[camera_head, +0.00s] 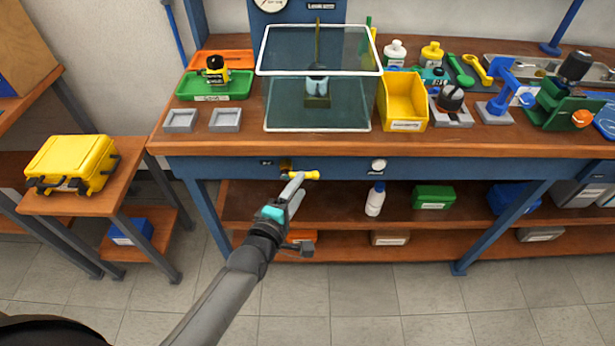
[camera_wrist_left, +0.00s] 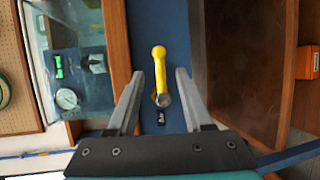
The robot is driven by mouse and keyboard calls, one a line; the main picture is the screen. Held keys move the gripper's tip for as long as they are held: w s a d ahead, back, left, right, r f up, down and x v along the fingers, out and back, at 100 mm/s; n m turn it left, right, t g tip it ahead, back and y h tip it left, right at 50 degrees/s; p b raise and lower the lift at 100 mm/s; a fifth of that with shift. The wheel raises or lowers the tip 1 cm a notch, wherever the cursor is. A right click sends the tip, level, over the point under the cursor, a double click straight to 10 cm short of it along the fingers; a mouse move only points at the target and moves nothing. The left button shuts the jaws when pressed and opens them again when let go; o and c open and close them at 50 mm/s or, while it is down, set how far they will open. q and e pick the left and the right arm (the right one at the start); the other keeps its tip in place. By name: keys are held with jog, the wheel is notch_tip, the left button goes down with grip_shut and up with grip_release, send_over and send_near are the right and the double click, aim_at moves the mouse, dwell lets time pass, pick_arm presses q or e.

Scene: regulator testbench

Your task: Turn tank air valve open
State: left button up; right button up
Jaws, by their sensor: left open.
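The tank air valve has a yellow lever handle (camera_head: 304,175) on the blue front rail of the bench, below the clear tank (camera_head: 318,110). The lever lies horizontal, pointing right from its brass-coloured body (camera_head: 285,166). My left gripper (camera_head: 300,184) is open right in front of the lever. In the left wrist view the yellow lever (camera_wrist_left: 159,65) shows in the gap between the two spread fingers (camera_wrist_left: 160,74), with space on both sides. I cannot tell how deep it sits between them. My right gripper is not in view.
A round white gauge (camera_head: 378,165) is on the rail to the right. The wooden bench top (camera_head: 225,146) overhangs the rail above the valve. A lower shelf holds a white bottle (camera_head: 375,200) and a green box (camera_head: 434,197). The floor in front is clear.

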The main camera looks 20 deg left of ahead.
aim_at(307, 173)
pick_arm(q)
jog(key=b+x, duration=0.1)
jog(key=x, duration=0.3)
jog(key=shift+w+f, duration=0.1)
jog(key=shift+w, duration=0.3)
jog(key=shift+w+d, duration=0.15)
jog(key=shift+w, duration=0.25)
grip_shut()
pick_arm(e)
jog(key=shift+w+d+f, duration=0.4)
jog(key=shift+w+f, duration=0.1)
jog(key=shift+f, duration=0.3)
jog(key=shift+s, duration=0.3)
